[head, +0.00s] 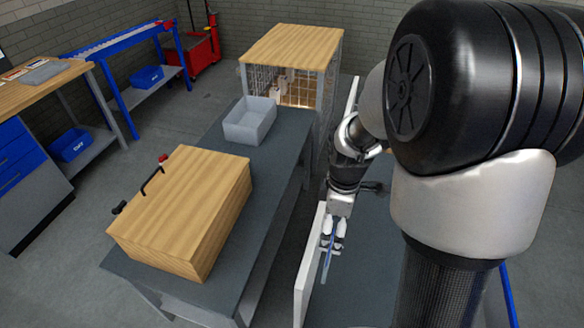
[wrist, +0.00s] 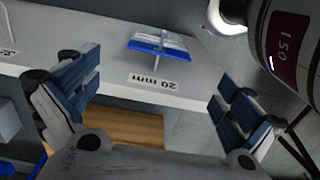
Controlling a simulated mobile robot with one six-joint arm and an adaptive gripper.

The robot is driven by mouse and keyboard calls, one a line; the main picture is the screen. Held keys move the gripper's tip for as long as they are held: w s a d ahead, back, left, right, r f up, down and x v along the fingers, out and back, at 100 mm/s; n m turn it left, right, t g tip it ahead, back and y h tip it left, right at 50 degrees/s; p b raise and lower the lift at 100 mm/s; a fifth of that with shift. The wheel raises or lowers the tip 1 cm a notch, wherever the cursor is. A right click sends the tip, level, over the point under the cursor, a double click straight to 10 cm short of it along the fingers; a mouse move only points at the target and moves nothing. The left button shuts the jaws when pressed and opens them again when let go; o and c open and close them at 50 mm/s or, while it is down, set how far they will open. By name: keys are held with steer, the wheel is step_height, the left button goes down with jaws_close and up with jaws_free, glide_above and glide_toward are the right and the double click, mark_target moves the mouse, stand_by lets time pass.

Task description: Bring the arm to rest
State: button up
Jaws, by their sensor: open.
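My gripper (head: 333,238) hangs from my arm over the right-hand grey surface, beside a white upright panel (head: 309,260). Its two blue-padded fingers are spread wide in the wrist view (wrist: 155,98), with nothing between them. A small blue-and-white part (wrist: 160,45) is beyond the fingertips, at a pale ledge with a "20 mm" label (wrist: 152,82). It stands apart from the fingers. A thin blue piece (head: 327,262) shows just below the gripper in the head view; I cannot tell whether it is the same part.
A wooden box (head: 180,210) with a black handle and a grey bin (head: 250,120) stand on the dark bench at the left. A wood-topped cage (head: 290,45) stands behind. A round body with a "150" display (wrist: 290,40) is close at right.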

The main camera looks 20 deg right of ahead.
steer(key=s+a+r+m+t+b, duration=0.2)
steer(key=s+a+r+m, duration=0.2)
steer(key=s+r+m, duration=0.1)
steer(key=s+a+r+m+t+b, duration=0.2)
steer(key=s+a+r+m, duration=0.3)
steer(key=s+r, duration=0.3)
steer(key=shift+s+a+r+m+t, duration=0.2)
steer(key=shift+s+a+m+t, duration=0.1)
steer(key=shift+s+m, duration=0.35)
steer(key=shift+c, duration=0.2)
stand_by(0.5)
